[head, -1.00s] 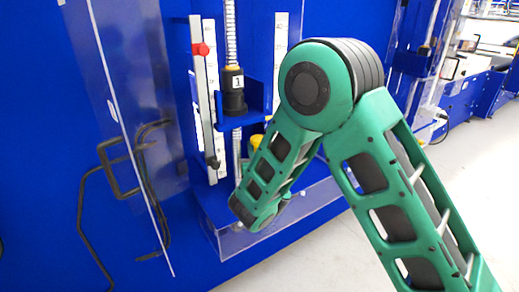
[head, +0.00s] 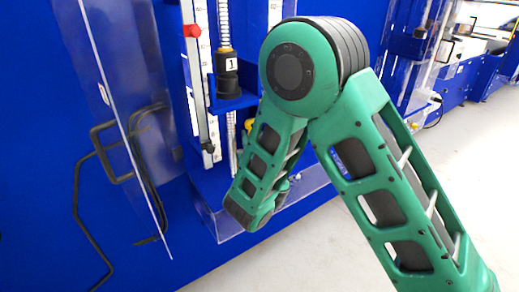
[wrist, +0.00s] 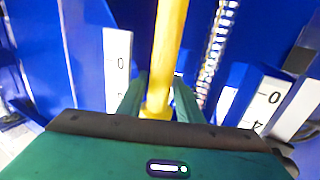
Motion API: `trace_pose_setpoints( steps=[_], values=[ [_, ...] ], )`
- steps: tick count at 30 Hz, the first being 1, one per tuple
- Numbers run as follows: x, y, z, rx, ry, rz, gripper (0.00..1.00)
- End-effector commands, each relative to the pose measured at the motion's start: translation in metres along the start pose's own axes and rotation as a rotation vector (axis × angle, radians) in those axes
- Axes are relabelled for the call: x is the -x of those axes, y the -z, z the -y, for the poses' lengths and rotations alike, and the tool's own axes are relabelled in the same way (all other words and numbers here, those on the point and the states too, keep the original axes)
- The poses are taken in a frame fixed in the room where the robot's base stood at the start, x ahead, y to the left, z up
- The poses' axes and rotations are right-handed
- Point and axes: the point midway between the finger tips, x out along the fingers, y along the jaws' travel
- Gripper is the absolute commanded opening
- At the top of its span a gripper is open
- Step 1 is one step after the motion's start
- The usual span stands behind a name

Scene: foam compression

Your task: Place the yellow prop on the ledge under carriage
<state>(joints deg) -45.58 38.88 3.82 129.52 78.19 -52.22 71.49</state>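The yellow prop (wrist: 167,45) is a long bar that stands between the green fingers of my gripper (wrist: 158,100) in the wrist view. The fingers appear closed against its lower part. In the head view only a small yellow patch (head: 254,123) shows beside my arm; my fingers are hidden behind the arm. The carriage (head: 235,101) is a blue bracket with a black cylinder labelled 1 on it, around a threaded rod. The blue ledge (head: 208,188) lies below it, partly hidden by my arm. Contact between prop and ledge cannot be seen.
A scale with a red marker (head: 192,31) stands left of the rod. A clear panel (head: 115,95) and black bent bars (head: 85,215) are further left. A clear guard (head: 215,225) edges the ledge's front. Open floor (head: 470,170) lies to the right.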

Motion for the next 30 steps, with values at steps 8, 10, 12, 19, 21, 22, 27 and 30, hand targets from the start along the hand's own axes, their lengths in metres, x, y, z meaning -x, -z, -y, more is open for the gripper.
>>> trace_pose_setpoints(
  steps=[8,10,12,19,21,22,27,30],
  values=[
    [0.040,-0.001,0.001,0.004,0.003,0.001,0.32],
    [0.044,-0.002,0.002,0.004,0.003,0.003,0.32],
    [0.049,-0.002,0.002,0.004,0.003,0.003,0.32],
    [0.065,-0.001,0.002,0.003,0.003,0.001,0.32],
    [0.070,-0.002,0.001,0.004,0.002,0.003,0.32],
    [0.072,-0.002,0.001,0.003,0.002,0.003,0.32],
    [0.081,-0.001,0.000,0.002,0.001,0.001,0.32],
    [0.083,0.000,0.000,0.001,0.000,0.000,0.32]
  ],
)
